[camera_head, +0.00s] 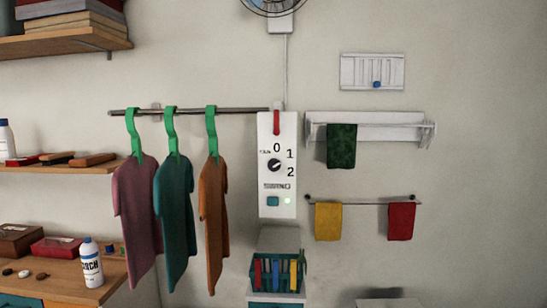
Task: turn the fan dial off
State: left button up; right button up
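The fan dial (274,165) is a small round dark knob on a tall white control panel (277,208) on the wall. The numbers 0, 1 and 2 run from above the knob round to its right. A pale mark on the knob seems to slant to the upper right, but it is too small to tell which number it points at. The fan (275,5) is cut off at the top edge. Neither of my grippers is in view.
Shirts on green hangers hang from a rail (190,111) just left of the panel. Below the panel is a basket (256,287) of coloured pegs. A towel shelf (385,131) and a bar with yellow and red cloths (328,222) are to the right. Space before the panel looks clear.

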aim_at(274, 164)
jog(key=i+j, duration=0.9)
jog(key=j, duration=0.15)
jog(key=i+l+z, duration=0.05)
